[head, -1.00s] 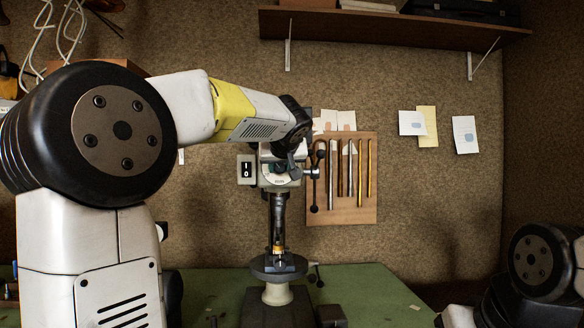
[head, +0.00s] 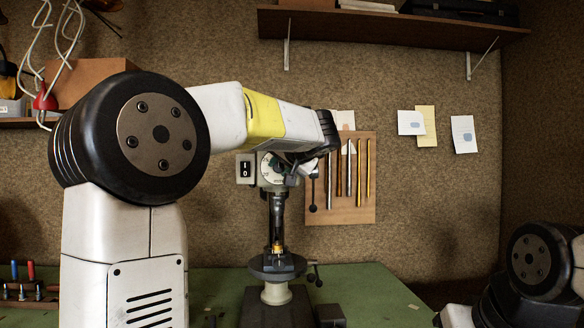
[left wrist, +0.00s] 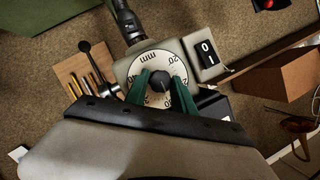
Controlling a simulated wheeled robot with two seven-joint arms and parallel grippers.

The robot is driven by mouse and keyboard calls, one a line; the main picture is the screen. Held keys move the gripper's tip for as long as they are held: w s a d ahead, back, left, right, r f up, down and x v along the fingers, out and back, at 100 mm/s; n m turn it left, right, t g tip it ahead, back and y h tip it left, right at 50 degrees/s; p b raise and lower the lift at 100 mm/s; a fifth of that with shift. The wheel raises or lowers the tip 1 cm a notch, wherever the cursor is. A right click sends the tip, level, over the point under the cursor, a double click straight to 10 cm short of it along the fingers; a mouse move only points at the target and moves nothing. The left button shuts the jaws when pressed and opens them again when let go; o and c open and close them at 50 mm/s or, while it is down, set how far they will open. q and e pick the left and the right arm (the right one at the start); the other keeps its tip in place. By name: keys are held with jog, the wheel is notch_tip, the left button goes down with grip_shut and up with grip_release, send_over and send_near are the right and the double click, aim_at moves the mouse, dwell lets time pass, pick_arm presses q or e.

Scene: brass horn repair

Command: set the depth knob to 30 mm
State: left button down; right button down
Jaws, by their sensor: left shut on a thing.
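The depth knob (left wrist: 160,83) is a small black knob at the middle of a pale round dial (left wrist: 147,68) on the drill press head. The dial bears "mm" and numbers, some of which read as 20; I cannot tell the exact setting. My left gripper (left wrist: 160,86) has green fingers, one on each side of the knob, shut on it. In the head view the dial (head: 267,169) shows partly, with the left gripper (head: 280,160) in front of it and the knob hidden. My right gripper is out of view.
The drill press (head: 277,225) stands on a green bench (head: 375,295). A black-and-white 0/1 switch (head: 245,169) is left of the dial. A tool board (head: 345,205) hangs behind at the right. A ball-ended lever (left wrist: 88,56) sticks out beside the head.

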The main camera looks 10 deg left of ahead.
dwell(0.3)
pick_arm(q)
jog(key=c, duration=1.1)
grip_release()
jog(key=shift+o, duration=0.2)
jog(key=v, duration=0.7)
jog(key=shift+s+d, duration=0.25)
jog(key=shift+s, duration=0.1)
